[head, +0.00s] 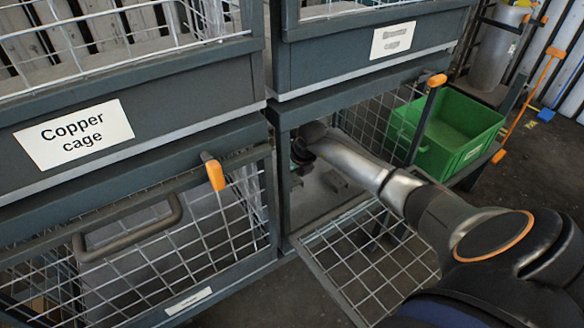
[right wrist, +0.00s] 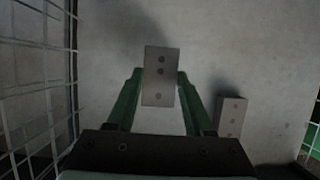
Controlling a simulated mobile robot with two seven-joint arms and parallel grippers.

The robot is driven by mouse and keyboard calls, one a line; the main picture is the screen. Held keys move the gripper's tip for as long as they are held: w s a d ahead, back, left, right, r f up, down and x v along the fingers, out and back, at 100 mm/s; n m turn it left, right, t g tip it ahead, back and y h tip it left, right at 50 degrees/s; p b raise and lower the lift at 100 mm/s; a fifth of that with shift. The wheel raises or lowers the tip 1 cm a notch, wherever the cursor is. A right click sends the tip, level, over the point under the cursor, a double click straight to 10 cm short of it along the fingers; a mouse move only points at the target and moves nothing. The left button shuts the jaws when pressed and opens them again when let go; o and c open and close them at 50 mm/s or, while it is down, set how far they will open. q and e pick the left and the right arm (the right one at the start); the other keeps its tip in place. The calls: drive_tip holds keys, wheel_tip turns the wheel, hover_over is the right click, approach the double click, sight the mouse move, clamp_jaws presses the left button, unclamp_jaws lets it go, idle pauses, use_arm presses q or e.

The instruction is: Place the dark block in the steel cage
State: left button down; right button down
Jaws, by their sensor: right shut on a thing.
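My right arm reaches into the open lower cage (head: 318,212) at the right of the rack; the front mesh door is swung down. In the right wrist view my right gripper (right wrist: 158,88) has its green fingers shut on a grey block (right wrist: 160,65) with several dark holes. It is over the pale cage floor; I cannot tell whether the block touches it. The held block is hidden in the head view. My left gripper is out of view.
A closed mesh cage (head: 190,235) with a handle is at the left, under a label reading "Copper cage" (head: 73,134). Another label (head: 393,40) is blurred above the open cage. A green crate (head: 455,130) stands at the right. Mesh walls flank my gripper.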

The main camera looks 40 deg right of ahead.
sight(297, 184)
wheel_tip(297, 184, down, 2)
drive_tip(key=shift+f, duration=0.15)
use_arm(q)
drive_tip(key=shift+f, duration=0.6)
use_arm(e)
drive_tip(key=shift+c, duration=1.4)
unclamp_jaws()
drive_tip(key=shift+r, duration=0.4)
drive_tip(key=p+v, duration=0.3)
drive_tip(key=v, duration=0.3)
drive_tip(key=shift+s+r, duration=0.15)
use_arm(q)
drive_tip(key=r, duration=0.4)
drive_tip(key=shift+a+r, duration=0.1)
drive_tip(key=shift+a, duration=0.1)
use_arm(e)
drive_tip(key=shift+s+r, duration=0.15)
drive_tip(key=shift+r, duration=0.05)
